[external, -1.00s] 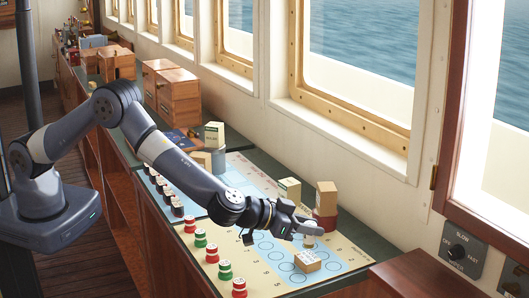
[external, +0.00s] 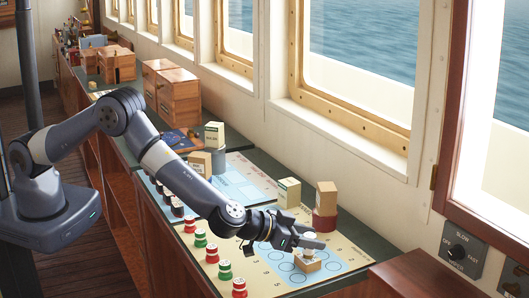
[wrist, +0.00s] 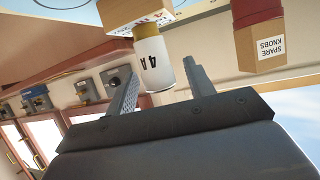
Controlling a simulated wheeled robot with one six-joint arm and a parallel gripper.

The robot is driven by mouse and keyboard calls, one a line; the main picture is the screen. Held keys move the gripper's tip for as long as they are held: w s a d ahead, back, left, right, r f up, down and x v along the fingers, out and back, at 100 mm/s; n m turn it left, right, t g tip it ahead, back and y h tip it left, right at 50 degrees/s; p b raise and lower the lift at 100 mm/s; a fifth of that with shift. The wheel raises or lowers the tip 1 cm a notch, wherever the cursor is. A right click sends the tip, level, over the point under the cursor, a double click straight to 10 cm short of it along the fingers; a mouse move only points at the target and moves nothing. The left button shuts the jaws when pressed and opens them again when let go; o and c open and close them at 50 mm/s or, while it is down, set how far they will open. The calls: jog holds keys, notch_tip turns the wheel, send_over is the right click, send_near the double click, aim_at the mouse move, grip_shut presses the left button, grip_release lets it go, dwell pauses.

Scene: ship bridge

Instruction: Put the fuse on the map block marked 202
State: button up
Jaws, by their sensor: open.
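The fuse (wrist: 150,62) is a small white cylinder marked 4 A with tan ends. In the wrist view its far end meets the wooden map block (wrist: 130,16), which carries a white label I cannot read with certainty. In the external view the fuse (external: 308,253) stands upright on top of the block (external: 308,264), on the light blue part of the board. My gripper (external: 314,242) is open at the fuse's upper part. In the wrist view its fingers (wrist: 162,70) are on either side of the fuse, with gaps visible.
A box labelled spare knobs (wrist: 260,45) stands on a red base (external: 325,222) just behind my gripper. A cream box (external: 288,192) is left of it. Red and green knobs (external: 212,254) line the board's front edge. Free board lies right of the block.

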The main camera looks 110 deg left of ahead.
jog(key=shift+r, duration=0.2)
jog(key=b+v, duration=0.2)
jog(key=v, duration=1)
jog(key=shift+b, duration=0.3)
jog(key=shift+f, duration=0.1)
jog(key=p+x, duration=0.2)
jog(key=x, duration=0.9)
jog(key=shift+w+a+p, duration=0.1)
jog(key=shift+w+p, duration=0.1)
jog(key=shift+p, duration=0.15)
jog(key=shift+w+a+f, duration=0.2)
jog(key=shift+f, duration=0.2)
jog(key=shift+r, duration=0.2)
